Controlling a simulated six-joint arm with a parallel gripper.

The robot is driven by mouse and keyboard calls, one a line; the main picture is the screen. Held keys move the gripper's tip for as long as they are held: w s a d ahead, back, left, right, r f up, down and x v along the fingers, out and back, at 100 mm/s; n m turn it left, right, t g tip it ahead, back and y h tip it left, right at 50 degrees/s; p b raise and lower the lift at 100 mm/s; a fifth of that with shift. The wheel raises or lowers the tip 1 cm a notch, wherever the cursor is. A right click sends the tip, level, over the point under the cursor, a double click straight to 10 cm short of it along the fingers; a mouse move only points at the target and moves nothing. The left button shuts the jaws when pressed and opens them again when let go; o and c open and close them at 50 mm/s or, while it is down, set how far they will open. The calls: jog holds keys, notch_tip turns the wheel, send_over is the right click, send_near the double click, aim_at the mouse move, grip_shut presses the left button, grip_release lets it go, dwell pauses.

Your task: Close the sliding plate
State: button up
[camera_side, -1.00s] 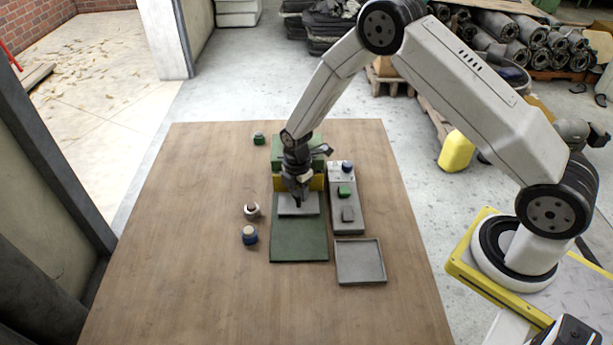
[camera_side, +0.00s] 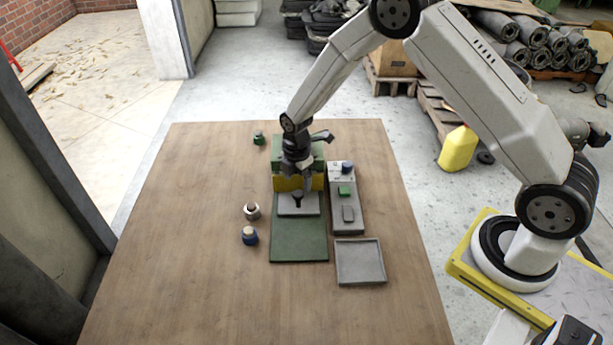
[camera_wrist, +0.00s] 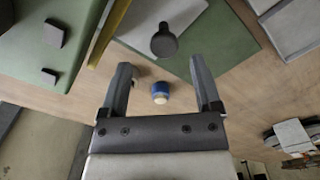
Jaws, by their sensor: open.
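The sliding plate (camera_side: 285,209) is a light grey slab with a dark upright knob (camera_side: 297,200), lying on the green base (camera_side: 300,243). Its rear edge meets the yellow front strip (camera_side: 285,184) of the green housing (camera_side: 318,167). How far it reaches under there is hidden. My gripper (camera_side: 297,176) is open and empty, above and slightly behind the knob. In the wrist view the knob (camera_wrist: 163,40) shows beyond the open fingers (camera_wrist: 161,75), apart from them, with part of the plate (camera_wrist: 182,12) behind it.
A grey control box (camera_side: 346,222) with blue, green and grey buttons stands right of the base. An empty grey tray (camera_side: 360,262) lies in front of it. A white-rimmed round part (camera_side: 251,211), a blue jar (camera_side: 249,236) and a green piece (camera_side: 258,138) stand left. The table's left side is clear.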

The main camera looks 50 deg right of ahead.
jog(key=shift+r, duration=2)
jog(key=shift+s+r+m, duration=0.25)
jog(key=shift+r+m, duration=0.05)
jog(key=shift+r, duration=0.05)
jog(key=s+r+m+t, duration=0.1)
jog(key=s+r+m, duration=0.4)
jog(key=s+m, duration=0.3)
jog(key=s+r+m+t, duration=0.1)
jog(key=s+r+m, duration=0.4)
jog(key=s+m, duration=0.4)
jog(key=shift+s+d+r+t, duration=0.3)
jog(key=shift+s+d, duration=0.15)
jog(key=shift+s, duration=0.5)
